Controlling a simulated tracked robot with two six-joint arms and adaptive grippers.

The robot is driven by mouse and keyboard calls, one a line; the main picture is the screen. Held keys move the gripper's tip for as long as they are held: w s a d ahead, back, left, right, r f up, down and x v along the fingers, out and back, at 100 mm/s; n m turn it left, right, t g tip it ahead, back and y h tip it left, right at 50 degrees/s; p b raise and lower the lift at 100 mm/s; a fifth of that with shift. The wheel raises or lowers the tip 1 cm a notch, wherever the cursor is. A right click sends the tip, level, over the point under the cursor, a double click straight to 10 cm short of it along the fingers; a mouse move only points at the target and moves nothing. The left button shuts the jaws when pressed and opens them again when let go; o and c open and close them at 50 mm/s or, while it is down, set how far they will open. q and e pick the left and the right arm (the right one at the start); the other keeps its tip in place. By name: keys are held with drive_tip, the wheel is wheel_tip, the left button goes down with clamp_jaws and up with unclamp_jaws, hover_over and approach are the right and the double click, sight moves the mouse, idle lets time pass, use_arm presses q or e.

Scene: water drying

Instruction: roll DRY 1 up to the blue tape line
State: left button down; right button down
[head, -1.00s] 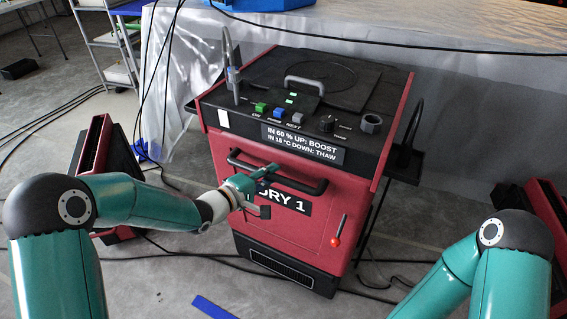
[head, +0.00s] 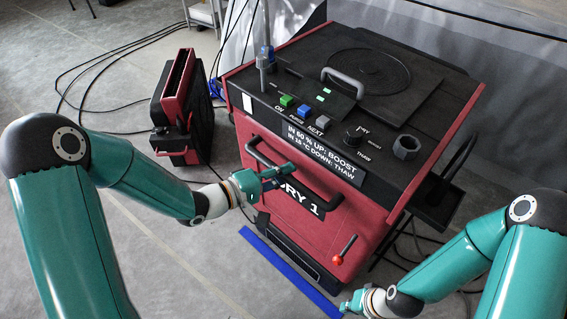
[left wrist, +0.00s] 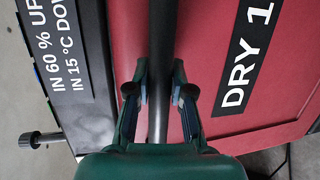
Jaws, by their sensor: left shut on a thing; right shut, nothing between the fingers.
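DRY 1 (head: 305,235) is a red and black machine with a control panel on top and a black front handle bar (head: 318,197). My left gripper (head: 268,180) is shut on this bar near its left part. The left wrist view shows the bar (left wrist: 161,60) between the two fingers (left wrist: 160,95). My right gripper (head: 346,306) is shut and empty, low by the tape's right end.
A smaller red and black unit (head: 182,115) stands on the floor at the left. Black cables (head: 95,75) lie on the floor behind it. A red-knobbed lever (head: 338,260) sticks out of the machine's front. The floor at the front left is clear.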

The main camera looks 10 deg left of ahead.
use_arm(q)
drive_tip(key=shift+s+a+f, duration=0.1)
drive_tip(key=shift+s+f, duration=0.1)
drive_tip(key=shift+f, duration=0.05)
drive_tip(key=c, duration=1)
unclamp_jaws()
drive_tip(key=shift+r, duration=0.1)
drive_tip(key=v, duration=1.2)
